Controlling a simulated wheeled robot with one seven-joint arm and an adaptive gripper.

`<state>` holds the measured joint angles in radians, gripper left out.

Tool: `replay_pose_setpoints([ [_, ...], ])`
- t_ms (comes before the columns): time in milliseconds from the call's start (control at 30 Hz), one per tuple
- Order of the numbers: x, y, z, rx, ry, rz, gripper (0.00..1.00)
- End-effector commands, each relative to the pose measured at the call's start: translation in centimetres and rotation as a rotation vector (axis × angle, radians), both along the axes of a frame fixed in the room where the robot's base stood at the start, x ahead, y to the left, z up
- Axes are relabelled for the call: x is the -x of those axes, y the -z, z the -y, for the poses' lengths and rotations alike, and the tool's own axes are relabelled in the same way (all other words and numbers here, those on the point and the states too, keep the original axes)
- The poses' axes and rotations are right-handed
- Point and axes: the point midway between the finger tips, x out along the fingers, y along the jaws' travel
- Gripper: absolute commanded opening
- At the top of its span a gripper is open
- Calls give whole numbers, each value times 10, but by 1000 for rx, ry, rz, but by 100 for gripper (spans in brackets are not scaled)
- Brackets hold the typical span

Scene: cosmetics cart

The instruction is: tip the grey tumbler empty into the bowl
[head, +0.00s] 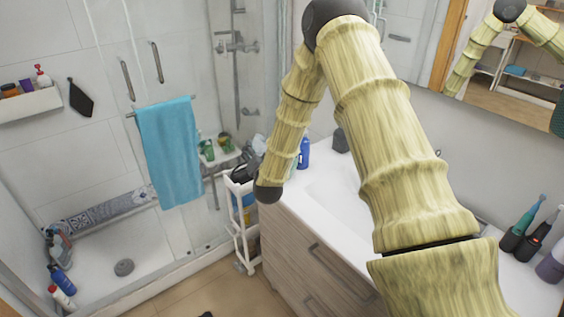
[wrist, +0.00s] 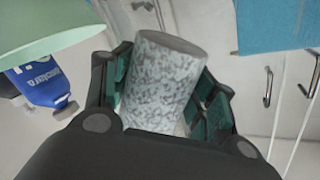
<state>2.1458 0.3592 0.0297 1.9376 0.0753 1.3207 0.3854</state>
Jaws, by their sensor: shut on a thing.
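The grey speckled tumbler (wrist: 160,88) is between the fingers of my gripper (wrist: 166,80) in the wrist view. My gripper is shut on its sides. The tumbler's far end shows as a plain darker grey oval; I cannot tell whether it is the mouth or the base, and its contents do not show. A pale green bowl (wrist: 45,32) is partly in the wrist view at the upper left, apart from the tumbler and cut off by the frame. Its inside is hidden. In the head view my arm hides the tumbler and I cannot make out the bowl.
A blue bottle (wrist: 48,86) is close to the bowl in the wrist view. In the head view a white cart (head: 243,225) stands beside the washbasin cabinet (head: 310,262). A blue towel (head: 170,150) hangs by the shower. Toothbrush holders (head: 512,241) stand at the right.

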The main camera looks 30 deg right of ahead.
Motion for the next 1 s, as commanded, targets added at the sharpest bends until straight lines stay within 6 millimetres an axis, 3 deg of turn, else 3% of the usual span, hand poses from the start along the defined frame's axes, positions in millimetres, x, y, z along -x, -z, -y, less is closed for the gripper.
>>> replay_pose_setpoints([
  [567,1,4,6,-175,1,45,33],
  [1000,1,6,5,-215,0,54,33],
])
